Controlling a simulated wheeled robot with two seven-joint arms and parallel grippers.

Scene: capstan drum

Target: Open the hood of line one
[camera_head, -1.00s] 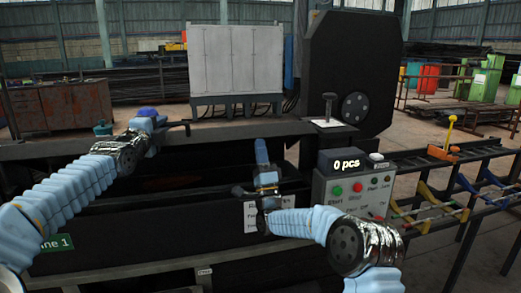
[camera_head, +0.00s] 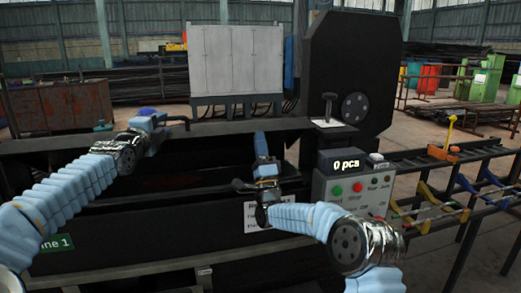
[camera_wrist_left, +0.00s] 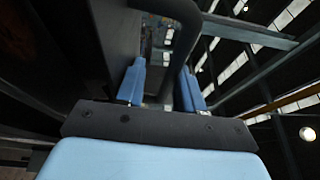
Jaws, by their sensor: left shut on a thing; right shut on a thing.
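The line-one machine (camera_head: 140,232) is a long dark housing with a green "Line 1" sign (camera_head: 57,243) on its front. A dark hood-like panel (camera_head: 60,146) runs along its top, above a shadowed gap. My left gripper (camera_head: 160,121) is shut on a dark bent bar handle (camera_head: 181,119) at the panel's upper edge. The handle (camera_wrist_left: 165,60) passes between the blue fingers in the left wrist view. My right gripper (camera_head: 262,147) is upright in front of the gap, left of the control box. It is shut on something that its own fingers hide.
A control box (camera_head: 352,196) with buttons and a "0 pcs" display (camera_head: 346,163) stands right of my right gripper. A black upright housing (camera_head: 350,65) and a pale cabinet (camera_head: 236,58) stand behind. A roller conveyor (camera_head: 450,158) extends right.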

